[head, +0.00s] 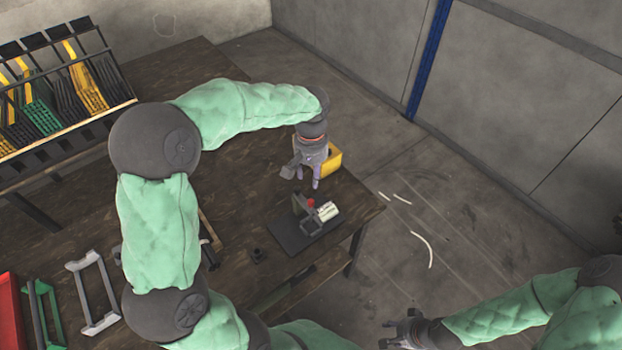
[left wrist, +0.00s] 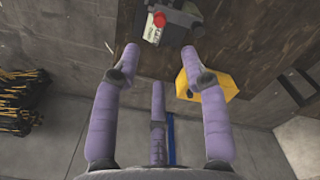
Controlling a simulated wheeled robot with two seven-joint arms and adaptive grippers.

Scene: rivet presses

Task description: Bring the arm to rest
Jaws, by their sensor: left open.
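My left gripper (head: 311,180) hangs over the right end of the dark wooden table, fingers pointing down. It is open and empty; its purple fingers stand apart in the left wrist view (left wrist: 160,80). A yellow bin (head: 332,161) is right beside and behind it in the head view, and it also shows in the left wrist view (left wrist: 215,87). A small press with a red knob (head: 311,203) and a white labelled part (head: 328,211) stands on a dark plate nearer to me. My right gripper (head: 388,335) is low at the bottom right, beyond the table; its finger state is unclear.
The table (head: 235,165) holds a rack (head: 60,95) of yellow, green and black parts at the left. A grey frame (head: 93,292), a green frame (head: 43,312) and a red bin (head: 10,312) are at the lower left. Open floor (head: 450,190) lies to the right.

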